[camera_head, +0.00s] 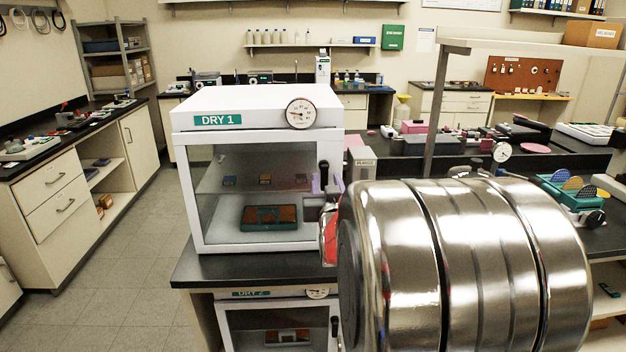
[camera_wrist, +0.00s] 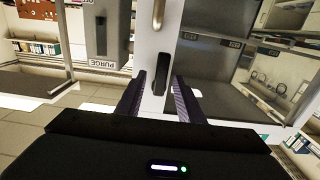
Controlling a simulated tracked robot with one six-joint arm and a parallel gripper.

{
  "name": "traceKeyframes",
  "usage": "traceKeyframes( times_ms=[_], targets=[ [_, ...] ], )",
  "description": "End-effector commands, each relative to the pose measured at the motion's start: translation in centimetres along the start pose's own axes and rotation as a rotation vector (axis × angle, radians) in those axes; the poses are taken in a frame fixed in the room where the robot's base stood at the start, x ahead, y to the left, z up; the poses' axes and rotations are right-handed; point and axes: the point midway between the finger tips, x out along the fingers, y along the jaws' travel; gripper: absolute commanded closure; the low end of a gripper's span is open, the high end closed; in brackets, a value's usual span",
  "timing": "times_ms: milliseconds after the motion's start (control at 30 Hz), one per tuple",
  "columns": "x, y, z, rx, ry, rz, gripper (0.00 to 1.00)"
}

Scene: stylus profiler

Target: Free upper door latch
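The upper dry cabinet (camera_head: 262,120), labelled DRY 1, has its glass door (camera_head: 255,190) closed. Its black upper door latch (camera_head: 323,172) stands upright at the door's right edge; it also shows in the wrist view (camera_wrist: 161,75). My gripper (camera_wrist: 158,88) is open, with one purple-padded finger on each side of the latch and a visible gap on both sides. In the head view, the fingers (camera_head: 328,184) show only partly at the latch; my shiny arm hides the rest. I cannot tell how deep the fingers reach around the latch.
A grey PURGE box (camera_head: 362,162) stands right of the cabinet and shows left of the latch in the wrist view (camera_wrist: 101,30). A second cabinet, DRY 2 (camera_head: 275,312), sits below the black bench top (camera_head: 225,268). The floor at left is clear.

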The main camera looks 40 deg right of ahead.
Motion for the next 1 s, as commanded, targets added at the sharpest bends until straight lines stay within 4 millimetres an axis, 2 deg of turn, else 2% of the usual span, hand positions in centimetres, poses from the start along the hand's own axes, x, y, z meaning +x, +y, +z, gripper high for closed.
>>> traceKeyframes(
  times_ms=[367,867,1000],
  targets=[
    [0.42,-0.58,-0.02,0.001,0.0,-0.013,0.66],
    [0.42,-0.88,-0.01,0.001,0.0,-0.018,1.0],
    [0.56,-0.8,-0.01,0.002,0.0,-0.019,1.0]
  ],
)
